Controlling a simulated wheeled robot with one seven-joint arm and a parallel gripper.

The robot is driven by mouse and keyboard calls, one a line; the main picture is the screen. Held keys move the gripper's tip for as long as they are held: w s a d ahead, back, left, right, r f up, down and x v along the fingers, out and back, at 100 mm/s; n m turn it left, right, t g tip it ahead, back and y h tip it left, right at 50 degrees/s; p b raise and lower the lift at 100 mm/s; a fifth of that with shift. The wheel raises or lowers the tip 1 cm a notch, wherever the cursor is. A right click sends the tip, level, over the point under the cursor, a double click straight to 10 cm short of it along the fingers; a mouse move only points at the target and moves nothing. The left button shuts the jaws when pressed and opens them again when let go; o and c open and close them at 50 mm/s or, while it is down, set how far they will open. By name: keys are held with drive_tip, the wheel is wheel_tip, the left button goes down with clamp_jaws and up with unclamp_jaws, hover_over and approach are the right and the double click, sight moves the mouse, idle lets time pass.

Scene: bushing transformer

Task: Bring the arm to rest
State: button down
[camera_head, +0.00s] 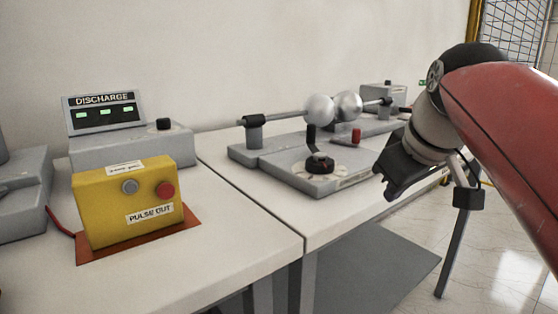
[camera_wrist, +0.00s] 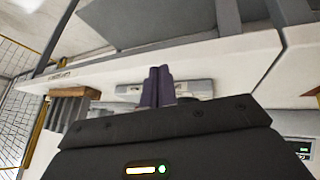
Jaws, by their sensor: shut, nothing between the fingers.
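My gripper (camera_head: 401,178) hangs at the right in the head view, at the end of my red arm. It is in front of the right table's edge and touches nothing that I can see. In the wrist view my gripper's two dark fingers (camera_wrist: 158,86) are together, shut and empty. The wrist view is tilted, with table surfaces and a grey device behind the fingers.
A yellow box (camera_head: 130,203) with a grey and a red button stands on the left table (camera_head: 235,232), before the discharge display (camera_head: 104,112). A device with two metal spheres (camera_head: 333,107) and a black knob (camera_head: 320,164) stands on the right table. Floor at the right is open.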

drive_tip(key=s+a+f+m, duration=0.1)
drive_tip(key=s+f, duration=0.3)
drive_tip(key=f, duration=0.3)
drive_tip(key=s+a+f+m, duration=0.1)
drive_tip(key=s+f+m, duration=0.1)
drive_tip(key=s+f, duration=0.3)
drive_tip(key=s+a+f+m+g, duration=0.1)
drive_tip(key=s+f, duration=0.3)
drive_tip(key=f, duration=0.7)
drive_tip(key=shift+s+m, duration=0.25)
drive_tip(key=shift+m, duration=0.45)
